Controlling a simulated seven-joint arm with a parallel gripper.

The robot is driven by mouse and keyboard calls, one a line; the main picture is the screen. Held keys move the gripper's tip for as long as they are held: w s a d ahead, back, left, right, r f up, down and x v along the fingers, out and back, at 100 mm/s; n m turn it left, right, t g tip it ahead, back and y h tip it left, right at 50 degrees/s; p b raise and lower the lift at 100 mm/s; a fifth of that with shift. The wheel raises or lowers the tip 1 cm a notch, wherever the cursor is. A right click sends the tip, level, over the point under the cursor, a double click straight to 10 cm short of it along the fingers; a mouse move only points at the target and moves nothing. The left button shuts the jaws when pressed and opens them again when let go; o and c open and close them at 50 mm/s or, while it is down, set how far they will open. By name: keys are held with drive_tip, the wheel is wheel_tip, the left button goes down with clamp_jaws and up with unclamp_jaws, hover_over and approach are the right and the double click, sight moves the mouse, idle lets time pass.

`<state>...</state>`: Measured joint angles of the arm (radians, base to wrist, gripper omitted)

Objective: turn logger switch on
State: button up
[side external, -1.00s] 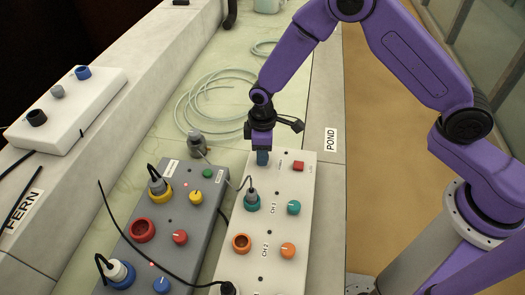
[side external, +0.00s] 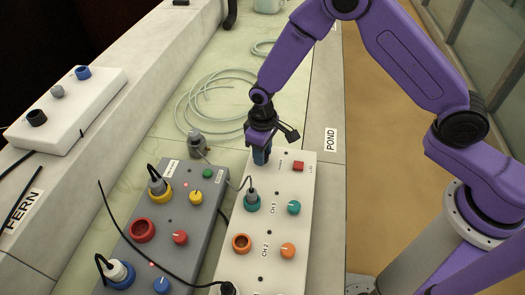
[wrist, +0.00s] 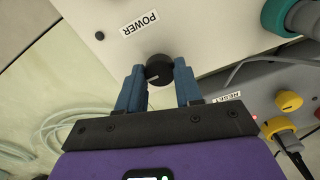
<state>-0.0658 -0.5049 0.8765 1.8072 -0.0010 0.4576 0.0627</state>
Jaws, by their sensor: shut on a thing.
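The black rotary switch (wrist: 157,68) sits beside the POWER label on the white logger panel (side external: 303,180). A white mark on the switch slants in the wrist view. My gripper (wrist: 159,84) is shut on the switch, with a blue fingertip on either side of it. In the side view my gripper (side external: 261,156) is at the far left corner of the white panel and its fingers hide the switch. A small red part (side external: 298,166) lies to the right of the gripper on the same panel; I cannot tell whether it is lit.
A grey box (side external: 184,205) with red, yellow and blue sockets and knobs stands left of the panel. A grey cable runs near my gripper to the teal socket (side external: 252,204). Coiled pale tubing (side external: 215,90) lies behind. A white box (side external: 65,110) stands at far left.

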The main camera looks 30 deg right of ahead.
drive_tip(key=o, duration=1)
drive_tip(key=shift+o, duration=0.2)
drive_tip(key=shift+r, duration=0.15)
wheel_tip(320, 180, up, 17)
drive_tip(key=shift+r, duration=0.1)
drive_tip(key=s+d+r+n, duration=0.1)
drive_tip(key=s+d+n, duration=0.1)
drive_tip(key=s+d, duration=0.3)
drive_tip(key=s+d+r+n, duration=0.1)
drive_tip(key=s+d, duration=0.5)
drive_tip(key=s, duration=0.8)
drive_tip(key=s+d+r+n, duration=0.1)
drive_tip(key=s+d+n, duration=0.2)
drive_tip(key=s, duration=0.7)
drive_tip(key=shift+s+d+r+n, duration=0.15)
drive_tip(key=shift+d+r+n, duration=0.25)
drive_tip(key=shift+d, duration=0.75)
